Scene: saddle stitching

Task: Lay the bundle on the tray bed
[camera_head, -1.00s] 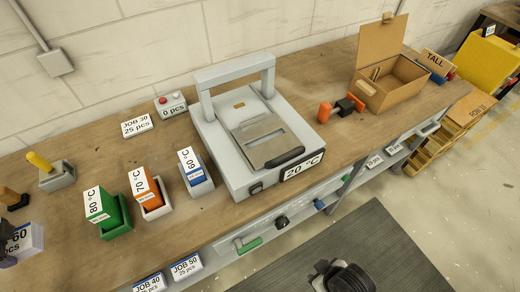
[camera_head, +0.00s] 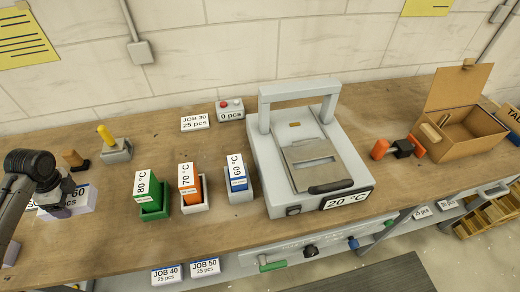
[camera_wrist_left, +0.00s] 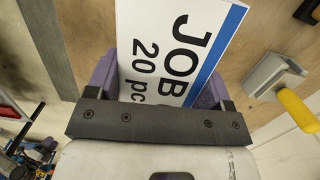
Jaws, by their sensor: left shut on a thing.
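In the left wrist view the bundle's label (camera_wrist_left: 175,45) reads "JOB" and "20 pc", partly cut off, between the purple fingers (camera_wrist_left: 158,75). I cannot tell whether the bundle touches the bench. A grey press (camera_head: 265,150) with an arched frame and a hinged-looking plate (camera_head: 312,163) stands right of centre, with a "20 °C" sign. No part is clearly identifiable as the tray bed. My right gripper is out of view.
Green (camera_head: 150,195), orange (camera_head: 190,185) and blue-white (camera_head: 238,178) temperature blocks sit in holders between bundle and press. A yellow-handled tool (camera_head: 110,142) stands behind. An open cardboard box (camera_head: 470,130) is at right. The front bench strip is mostly clear.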

